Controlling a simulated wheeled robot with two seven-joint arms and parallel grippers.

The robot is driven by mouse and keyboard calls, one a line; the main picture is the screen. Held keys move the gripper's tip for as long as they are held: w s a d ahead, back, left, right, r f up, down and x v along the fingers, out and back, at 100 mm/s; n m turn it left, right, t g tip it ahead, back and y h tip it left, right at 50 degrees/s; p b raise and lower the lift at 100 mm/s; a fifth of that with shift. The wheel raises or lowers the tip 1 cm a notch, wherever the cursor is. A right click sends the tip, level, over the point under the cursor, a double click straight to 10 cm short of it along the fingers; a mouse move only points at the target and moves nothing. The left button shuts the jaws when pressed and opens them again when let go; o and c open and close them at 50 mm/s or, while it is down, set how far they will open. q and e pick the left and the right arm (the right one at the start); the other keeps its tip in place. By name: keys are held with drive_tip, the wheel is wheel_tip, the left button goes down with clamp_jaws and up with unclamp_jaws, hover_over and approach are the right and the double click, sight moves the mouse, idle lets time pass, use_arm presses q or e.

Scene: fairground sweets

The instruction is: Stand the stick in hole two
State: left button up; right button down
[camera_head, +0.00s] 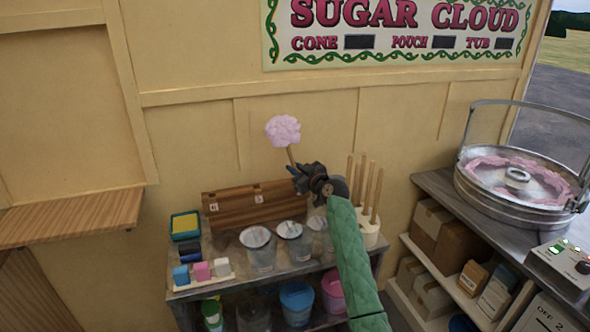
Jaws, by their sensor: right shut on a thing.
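My right gripper (300,178) is shut on a wooden stick (291,156) topped with a pink ball of sugar floss (283,130). The stick leans a little, with its floss end up and to the left. Its lower end is hidden by the gripper. A stepped brown wooden rack (232,213) with small white number labels stands at the back of the table, below and left of the gripper. Its holes cannot be made out, and its right end is partly hidden. The stick appears above the rack. My left gripper is not in view.
Several clear tubs (258,252) stand before the rack. A white holder (371,238) with upright bare sticks is right of my forearm. Small coloured blocks (201,271) and a green-yellow box (185,226) are at left. A floss machine (520,180) stands on the right counter.

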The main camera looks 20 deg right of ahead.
drive_tip(key=shift+r, duration=0.45)
idle(0.4)
idle(0.9)
